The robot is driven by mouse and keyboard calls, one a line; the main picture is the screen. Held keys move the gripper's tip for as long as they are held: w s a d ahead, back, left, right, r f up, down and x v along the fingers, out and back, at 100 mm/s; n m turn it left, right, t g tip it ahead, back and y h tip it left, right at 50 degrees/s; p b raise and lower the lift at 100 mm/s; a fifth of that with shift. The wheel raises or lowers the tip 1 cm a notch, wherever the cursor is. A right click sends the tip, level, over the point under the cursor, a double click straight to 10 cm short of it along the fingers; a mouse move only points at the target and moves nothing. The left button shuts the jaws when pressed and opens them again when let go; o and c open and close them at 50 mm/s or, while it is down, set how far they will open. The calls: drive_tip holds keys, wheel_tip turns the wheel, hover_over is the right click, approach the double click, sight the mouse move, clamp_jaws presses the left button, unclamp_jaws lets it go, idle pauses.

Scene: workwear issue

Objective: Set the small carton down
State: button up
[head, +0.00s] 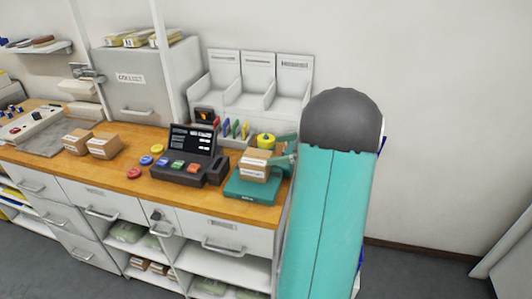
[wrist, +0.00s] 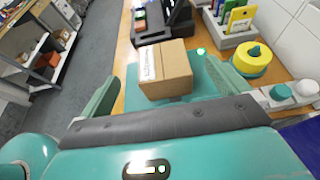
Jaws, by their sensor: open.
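The small carton (head: 256,165) is a brown cardboard box with a white label. It rests on the teal scale (head: 249,188) at the right end of the wooden counter. The carton also shows in the wrist view (wrist: 165,69), upright between my fingers, with the scale's teal plate (wrist: 205,76) under and behind it. My gripper (wrist: 168,85) is open, one finger on each side of the carton, with a gap to each. In the head view my arm hides part of the right side of the gripper.
A black register with a screen (head: 190,142) stands left of the scale. A yellow tape roll (head: 265,141) and a rack of coloured cards (head: 235,129) stand behind. Two other cartons (head: 103,146) sit further left. Some bare wood (head: 130,172) shows near the front edge.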

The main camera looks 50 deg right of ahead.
drive_tip(key=v, duration=0.5)
drive_tip(key=w+a+r+n+g, duration=0.15)
drive_tip(key=a+n, duration=0.25)
drive_tip(key=a, duration=0.5)
drive_tip(key=w+a+r+n+g, duration=0.1)
drive_tip(key=a+n+g, duration=0.2)
drive_tip(key=a+n, duration=0.35)
drive_tip(key=w+a+r+n+g, duration=0.1)
drive_tip(key=a+r+n+g, duration=0.15)
drive_tip(key=a, duration=0.75)
drive_tip(key=s+a+n+h, duration=0.3)
drive_tip(key=s+a+n, duration=0.2)
drive_tip(key=a+n, duration=0.3)
drive_tip(key=s+a+n+h, duration=0.3)
drive_tip(key=s+a+n, duration=0.2)
drive_tip(key=a+n, duration=0.4)
drive_tip(key=shift+a+f+n+t, duration=0.25)
drive_tip(key=shift+f+n+t, duration=0.05)
drive_tip(key=shift+d, duration=0.15)
